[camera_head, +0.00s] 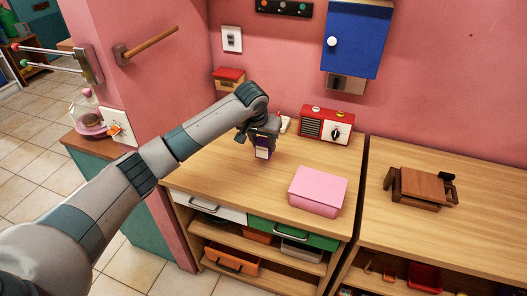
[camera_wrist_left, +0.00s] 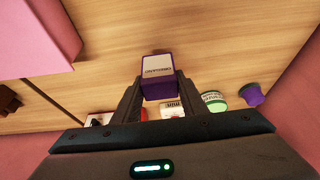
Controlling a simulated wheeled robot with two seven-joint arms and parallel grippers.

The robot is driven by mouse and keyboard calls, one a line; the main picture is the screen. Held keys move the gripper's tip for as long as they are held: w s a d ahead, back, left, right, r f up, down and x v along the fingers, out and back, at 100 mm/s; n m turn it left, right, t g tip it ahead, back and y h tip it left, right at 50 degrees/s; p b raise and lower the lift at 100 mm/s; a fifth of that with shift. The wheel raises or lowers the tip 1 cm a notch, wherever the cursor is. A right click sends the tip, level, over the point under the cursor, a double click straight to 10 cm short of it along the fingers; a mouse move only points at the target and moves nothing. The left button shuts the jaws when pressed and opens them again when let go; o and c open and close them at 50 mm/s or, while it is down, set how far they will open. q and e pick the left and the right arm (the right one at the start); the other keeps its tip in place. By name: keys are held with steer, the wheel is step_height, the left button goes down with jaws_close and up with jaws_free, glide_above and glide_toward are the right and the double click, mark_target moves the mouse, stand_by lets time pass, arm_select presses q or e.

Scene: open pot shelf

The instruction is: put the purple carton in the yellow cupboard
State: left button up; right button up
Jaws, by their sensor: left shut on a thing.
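The purple carton (camera_head: 262,153) with a white label is between the fingers of my left gripper (camera_head: 264,141), just above or on the left wooden counter; I cannot tell if it touches the wood. In the left wrist view the carton (camera_wrist_left: 158,90) sits between both dark fingers, its labelled white face showing. My left gripper is shut on it. A blue wall cupboard (camera_head: 352,42) with a white knob hangs at the upper right, its door facing out. I cannot make out a yellow cupboard. My right gripper is not in view.
On the left counter (camera_head: 218,165) are a pink box (camera_head: 318,191) and a red radio (camera_head: 325,124). A green-lidded jar (camera_wrist_left: 214,101) and a purple pot (camera_wrist_left: 252,95) show in the wrist view. A brown wooden object (camera_head: 418,187) lies on the right counter.

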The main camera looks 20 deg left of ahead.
mark_target(263, 152)
arm_select(q)
steer(key=shift+f, duration=0.15)
steer(key=shift+f+p, duration=0.3)
steer(key=shift+f, duration=0.05)
steer(key=shift+f+p, duration=0.4)
steer(key=shift+f, duration=1.1)
steer(key=shift+f, duration=0.1)
steer(key=o, duration=1)
steer(key=shift+b+v, duration=1.05)
steer(key=shift+v, duration=5.05)
